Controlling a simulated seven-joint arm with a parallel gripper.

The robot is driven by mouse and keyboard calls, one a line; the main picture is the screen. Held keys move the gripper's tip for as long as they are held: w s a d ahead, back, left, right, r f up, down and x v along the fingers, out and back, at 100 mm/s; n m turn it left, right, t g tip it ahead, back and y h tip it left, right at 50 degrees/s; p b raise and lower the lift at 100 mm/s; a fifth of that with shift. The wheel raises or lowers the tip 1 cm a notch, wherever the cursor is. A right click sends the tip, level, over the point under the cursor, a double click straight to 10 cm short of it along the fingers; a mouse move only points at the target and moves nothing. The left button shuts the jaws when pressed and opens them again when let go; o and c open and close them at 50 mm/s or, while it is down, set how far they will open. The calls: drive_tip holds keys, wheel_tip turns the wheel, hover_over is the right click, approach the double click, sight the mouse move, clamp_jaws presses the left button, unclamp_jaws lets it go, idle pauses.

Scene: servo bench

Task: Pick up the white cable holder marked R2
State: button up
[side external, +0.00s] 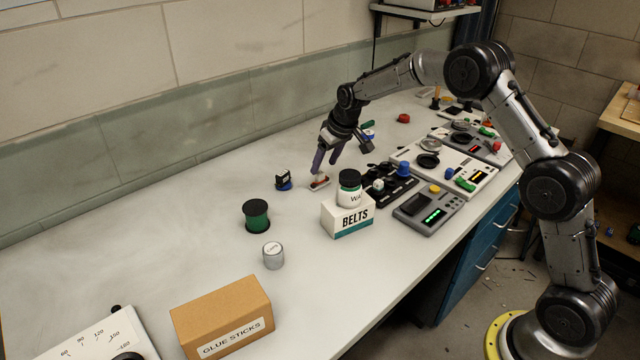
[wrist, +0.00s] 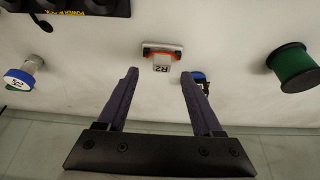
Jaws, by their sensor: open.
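The white cable holder marked R2 (wrist: 161,62) lies on the bench, with a white tab carrying the black label and an orange-red strip along its base. In the side external view it is small (side external: 319,183), just below my gripper (side external: 325,165). In the wrist view my gripper (wrist: 159,76) is open, its two purple fingers apart. The holder shows beyond the fingertips, roughly centred between them, with nothing held. Whether a finger touches it I cannot tell.
A black-and-blue holder (side external: 283,180) stands close by on the left, partly behind a finger in the wrist view. A green spool (side external: 256,216) is farther left. A BELTS box (side external: 347,216) bearing a jar (side external: 349,190) and a black device (side external: 391,187) stand right.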

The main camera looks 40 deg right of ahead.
sight(320, 173)
drive_tip(key=shift+x, duration=2.6)
drive_tip(key=shift+s+a, duration=0.1)
clamp_jaws()
